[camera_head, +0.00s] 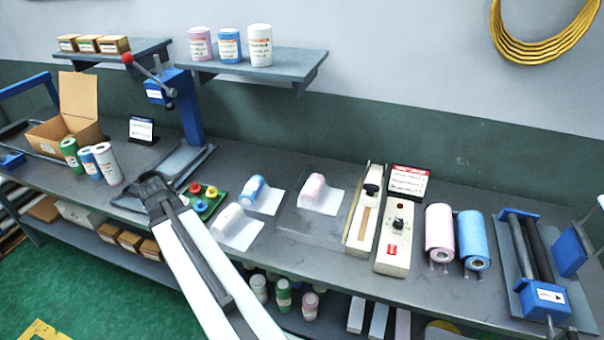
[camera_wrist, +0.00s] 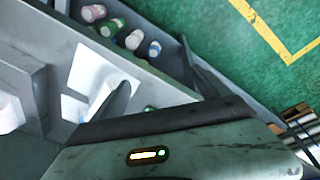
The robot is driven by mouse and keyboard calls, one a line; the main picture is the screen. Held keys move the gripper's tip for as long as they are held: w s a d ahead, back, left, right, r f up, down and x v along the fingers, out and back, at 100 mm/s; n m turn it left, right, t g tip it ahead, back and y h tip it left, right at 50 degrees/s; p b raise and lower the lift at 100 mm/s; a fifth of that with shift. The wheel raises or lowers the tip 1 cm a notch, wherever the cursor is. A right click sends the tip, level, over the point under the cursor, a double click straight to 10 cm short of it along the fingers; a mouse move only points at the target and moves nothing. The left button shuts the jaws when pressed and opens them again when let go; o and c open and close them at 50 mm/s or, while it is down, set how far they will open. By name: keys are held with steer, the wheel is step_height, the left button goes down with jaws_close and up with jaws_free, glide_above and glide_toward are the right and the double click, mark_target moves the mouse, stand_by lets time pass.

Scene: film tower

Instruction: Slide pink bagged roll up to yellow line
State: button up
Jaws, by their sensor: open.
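The pink bagged roll (camera_head: 313,187) lies on its white bag on the bench, right of the middle in the head view. The bag's flat part reaches right towards the sealer (camera_head: 364,212). A thin yellow line (camera_head: 349,224) runs along the sealer's left edge, with a gap between it and the roll. My gripper (camera_head: 150,186) is open over the left part of the bench, well left of the pink roll. No object shows between its jaws.
A blue bagged roll (camera_head: 254,189) and a cream bagged roll (camera_head: 231,219) lie between my gripper and the pink roll. A tray with coloured knobs (camera_head: 204,200) is beside my arm. A switch box (camera_head: 398,237) stands right of the sealer.

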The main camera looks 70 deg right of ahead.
steer(key=s+d+r+m+g+h+p, duration=0.1)
steer(key=s+d+r+m, duration=0.15)
steer(key=s+d, duration=0.6)
steer(key=s+d+r+m+h+p, duration=0.1)
steer(key=s+d+r+m+p, duration=0.3)
steer(key=d, duration=0.7)
steer(key=m+g, duration=0.1)
steer(key=m, duration=0.2)
glide_above(306, 193)
steer(key=w+a, duration=0.1)
steer(key=a, duration=0.1)
steer(key=shift+w+a+r+n+b, duration=0.15)
steer(key=shift+w+r+n+b, duration=0.1)
steer(key=shift+r+b, duration=0.1)
steer(key=shift+s, duration=0.3)
steer(key=b+x, duration=0.7)
steer(key=shift+w+f, duration=0.1)
steer(key=shift+f, duration=0.15)
steer(key=shift+d+f, duration=0.25)
steer(key=shift+d, duration=0.05)
steer(key=shift+r, duration=0.1)
